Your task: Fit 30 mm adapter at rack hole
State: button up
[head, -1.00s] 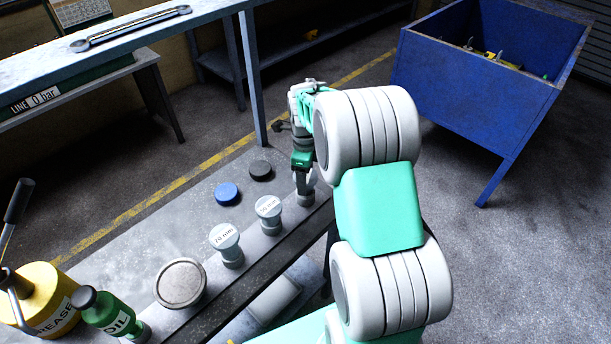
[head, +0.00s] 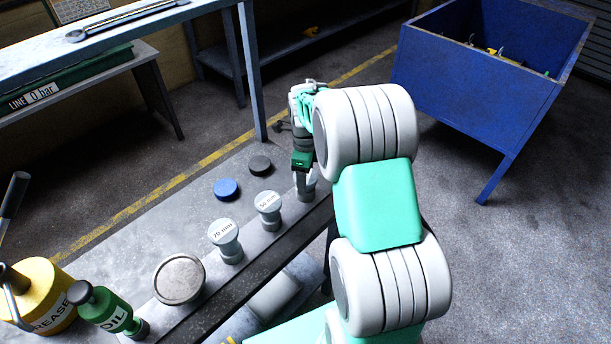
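A grey adapter (head: 305,193) stands at the far right end of the bench-edge row, partly hidden by my gripper and arm; its label cannot be read. My gripper (head: 303,180) points down right at this adapter, with its fingers at the adapter's top. I cannot tell whether the fingers are closed on it. The 50 mm adapter (head: 268,211) and the 70 mm adapter (head: 225,241) stand upright to the left along the same row. The rack holes are hidden under the adapters.
A wide round grey disc (head: 180,278), a green oil can (head: 108,310) and a yellow grease tin (head: 42,295) stand further left. A blue disc (head: 227,189) and a black disc (head: 260,165) lie behind the row. A blue bin (head: 480,95) stands at the right.

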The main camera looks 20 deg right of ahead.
jog(key=o, duration=1.5)
jog(key=shift+f, duration=0.1)
jog(key=shift+o, duration=0.6)
jog(key=shift+s+f, duration=0.1)
notch_tip(320, 180, up, 8)
jog(key=shift+b, duration=0.6)
